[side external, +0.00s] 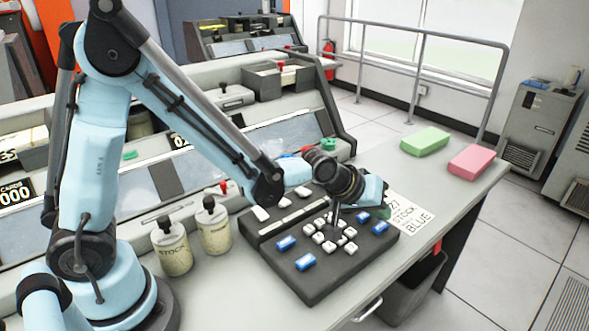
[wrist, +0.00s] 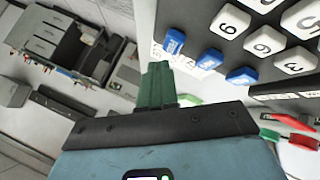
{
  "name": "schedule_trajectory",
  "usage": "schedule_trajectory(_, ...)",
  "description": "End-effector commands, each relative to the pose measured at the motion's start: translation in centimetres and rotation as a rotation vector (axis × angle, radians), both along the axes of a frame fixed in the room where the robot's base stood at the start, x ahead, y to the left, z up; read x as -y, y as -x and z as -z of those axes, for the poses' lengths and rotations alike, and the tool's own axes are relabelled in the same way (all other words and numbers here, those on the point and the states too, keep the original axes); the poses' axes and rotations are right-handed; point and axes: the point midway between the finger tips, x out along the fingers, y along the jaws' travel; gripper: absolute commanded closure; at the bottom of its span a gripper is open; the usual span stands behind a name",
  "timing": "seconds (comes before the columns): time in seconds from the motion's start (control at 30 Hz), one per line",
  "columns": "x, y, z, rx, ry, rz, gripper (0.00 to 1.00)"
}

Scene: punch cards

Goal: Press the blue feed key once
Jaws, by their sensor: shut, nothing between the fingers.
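A dark keypad (side external: 318,287) lies on the desk with white keys in its middle and blue keys at its sides. Two blue keys are on its near left, one (side external: 285,243) behind the other (side external: 305,261). Two more blue keys, one (side external: 362,217) and another (side external: 380,227), are on its right. Their lettering is too small to read, so I cannot tell which is feed.
A paper card (side external: 408,213) reading "STOCK BLUE" lies right of the keypad. Green (side external: 425,141) and pink (side external: 471,160) blocks lie at the desk's far right. Two bottles, one (side external: 171,250) beside the other (side external: 214,228), stand left of the keypad. The desk front is clear.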

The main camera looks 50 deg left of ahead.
Motion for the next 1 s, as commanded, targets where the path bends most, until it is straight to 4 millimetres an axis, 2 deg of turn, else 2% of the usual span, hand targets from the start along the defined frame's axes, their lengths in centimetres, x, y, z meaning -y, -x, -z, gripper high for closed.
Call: schedule_trajectory(1.0, 0.0, 0.0, 1.1, 0.000, 0.000, 0.000, 1.00)
